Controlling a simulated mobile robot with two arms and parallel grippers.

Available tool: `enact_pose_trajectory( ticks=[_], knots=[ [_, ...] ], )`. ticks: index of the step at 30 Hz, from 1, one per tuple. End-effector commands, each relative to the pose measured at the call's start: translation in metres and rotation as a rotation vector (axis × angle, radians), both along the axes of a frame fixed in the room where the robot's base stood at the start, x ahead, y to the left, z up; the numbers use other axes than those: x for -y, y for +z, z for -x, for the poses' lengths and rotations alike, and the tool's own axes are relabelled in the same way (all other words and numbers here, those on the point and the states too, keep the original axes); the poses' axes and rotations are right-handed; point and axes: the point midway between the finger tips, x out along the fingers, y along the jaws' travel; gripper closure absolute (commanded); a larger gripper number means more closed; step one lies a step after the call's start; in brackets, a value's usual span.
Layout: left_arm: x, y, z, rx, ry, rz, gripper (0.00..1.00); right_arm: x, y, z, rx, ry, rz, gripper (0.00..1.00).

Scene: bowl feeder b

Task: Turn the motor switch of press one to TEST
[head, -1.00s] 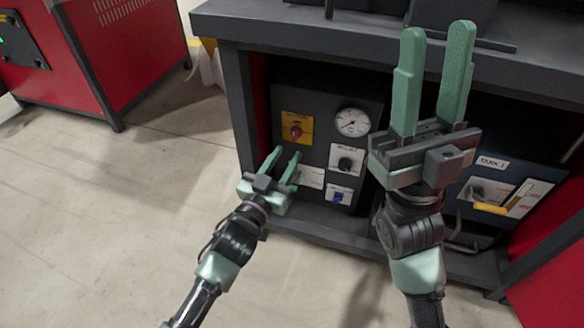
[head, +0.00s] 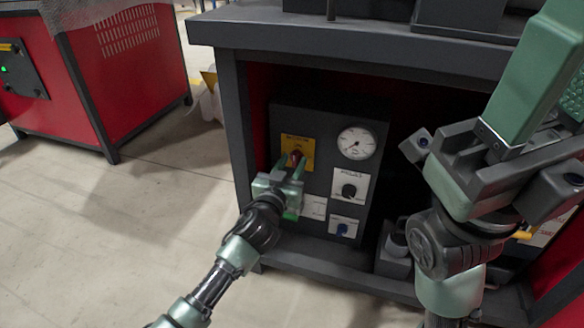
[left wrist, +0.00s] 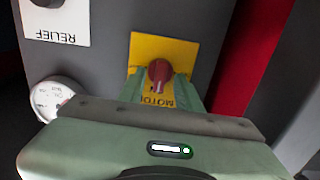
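The motor switch is a red knob (left wrist: 160,71) on a yellow plate (left wrist: 186,48) lettered MOTOR, which appears upside down in the left wrist view. In the head view the yellow plate (head: 302,143) is at the upper left of the dark control panel (head: 334,120). My left gripper (head: 292,163) is at the plate, its green fingers apart on either side of the knob. Whether they touch it I cannot tell. My right gripper (head: 553,82) is raised at the right edge, its fingers apart and empty, tips cut off.
A red machine (head: 125,75) stands at the left. The floor (head: 100,220) there is clear.

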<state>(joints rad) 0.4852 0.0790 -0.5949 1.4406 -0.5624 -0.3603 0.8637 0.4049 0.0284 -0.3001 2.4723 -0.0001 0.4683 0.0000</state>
Motion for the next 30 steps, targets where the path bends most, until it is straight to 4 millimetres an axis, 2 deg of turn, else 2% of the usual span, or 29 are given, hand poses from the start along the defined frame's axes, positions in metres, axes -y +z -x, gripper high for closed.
enact_pose_trajectory(
  ticks=[5,9,20,30],
  knots=[
    [0.0002,0.0000,0.0002,-0.001,0.000,0.001,0.65,-0.0001,0.0006,0.0001,0.000,0.000,0.000,0.64],
    [0.0001,-0.0001,0.0003,-0.001,0.000,0.000,1.00,0.0000,0.0005,0.0001,0.000,0.000,0.000,0.64],
    [0.0002,0.0002,0.0005,0.006,0.000,-0.023,1.00,0.0000,0.0026,0.0008,0.003,0.000,-0.001,0.64],
    [0.0010,0.0011,0.0009,0.062,0.000,-0.205,1.00,0.0014,0.0022,-0.0070,-0.029,0.004,-0.005,0.64]
  ],
)
